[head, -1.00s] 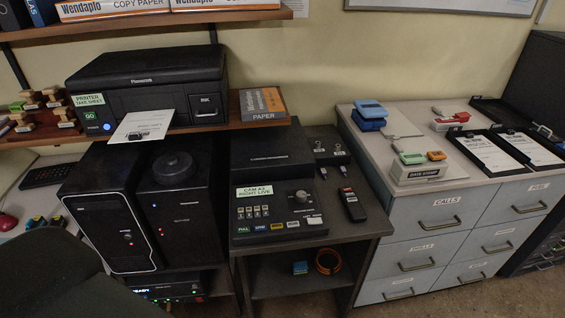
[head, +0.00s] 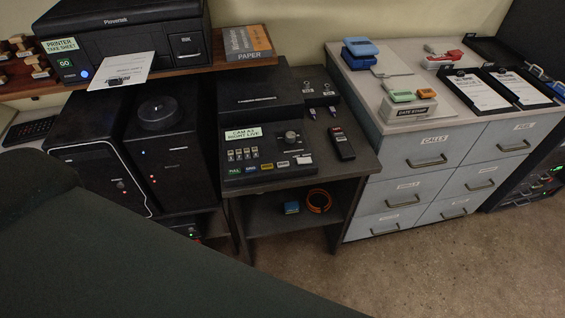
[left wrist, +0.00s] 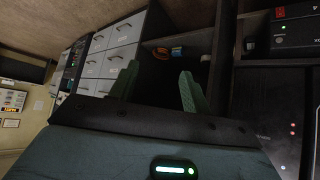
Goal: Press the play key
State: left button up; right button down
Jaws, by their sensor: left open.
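The key lettering is too small to tell which is play. In the left wrist view my left gripper (left wrist: 157,90) is open and empty, its two green fingers apart, with the table's lower shelf and drawers beyond. The gripper is not seen in the head view, and the console keys are not clear in the wrist view. My right gripper is not in view.
A black handset (head: 342,144) lies right of the console. A printer (head: 125,35) sits on a shelf at upper left, above two dark towers (head: 165,150). A grey drawer cabinet (head: 430,165) stands to the right. The floor in front is open.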

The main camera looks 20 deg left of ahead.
pick_arm(q)
grip_shut()
dwell(1.5)
